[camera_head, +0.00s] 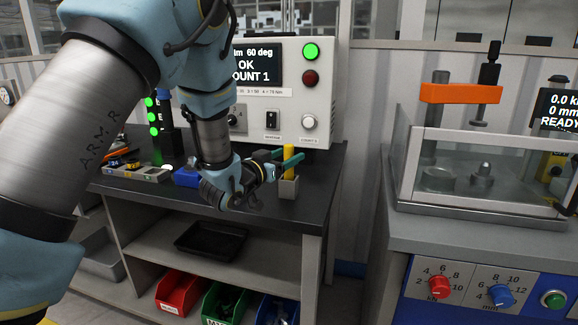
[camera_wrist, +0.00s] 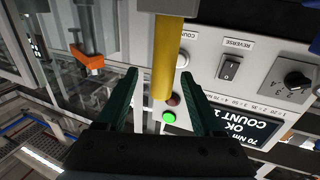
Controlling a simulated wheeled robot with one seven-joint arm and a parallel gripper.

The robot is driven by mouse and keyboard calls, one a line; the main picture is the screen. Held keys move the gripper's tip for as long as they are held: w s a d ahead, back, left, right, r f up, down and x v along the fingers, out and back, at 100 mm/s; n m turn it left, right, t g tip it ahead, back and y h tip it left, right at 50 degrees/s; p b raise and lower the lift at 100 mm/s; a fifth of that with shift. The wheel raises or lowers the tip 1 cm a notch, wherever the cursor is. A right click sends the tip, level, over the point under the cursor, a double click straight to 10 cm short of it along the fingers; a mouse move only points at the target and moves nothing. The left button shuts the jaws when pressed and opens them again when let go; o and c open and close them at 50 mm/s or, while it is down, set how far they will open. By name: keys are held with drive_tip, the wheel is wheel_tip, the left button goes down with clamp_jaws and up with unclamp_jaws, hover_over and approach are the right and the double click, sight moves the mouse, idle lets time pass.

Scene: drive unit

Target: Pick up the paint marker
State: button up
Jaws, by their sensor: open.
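The paint marker (camera_head: 289,161) is a yellow stick standing upright in a small grey holder (camera_head: 288,188) near the right end of the dark bench. In the wrist view the marker (camera_wrist: 167,58) runs down from the holder (camera_wrist: 168,6), its free end between the two green fingers. My gripper (camera_head: 283,158) is open and level with the upper part of the marker, above the holder. In the wrist view my gripper (camera_wrist: 158,75) has a finger on each side of the marker, with gaps on both sides. The right finger looks closer. I see no contact.
A grey control box (camera_head: 300,90) with a screen, knobs and a green lamp stands close behind the marker. A blue object (camera_head: 187,177) lies left of my gripper. A clear-walled press (camera_head: 480,170) stands on the right-hand bench. Bins (camera_head: 228,302) stand on a lower shelf.

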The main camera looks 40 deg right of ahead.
drive_tip(key=p+x, duration=0.2)
drive_tip(key=x, duration=0.3)
drive_tip(key=shift+w+a+r, duration=0.1)
drive_tip(key=shift+w, duration=0.05)
clamp_jaws()
idle(0.4)
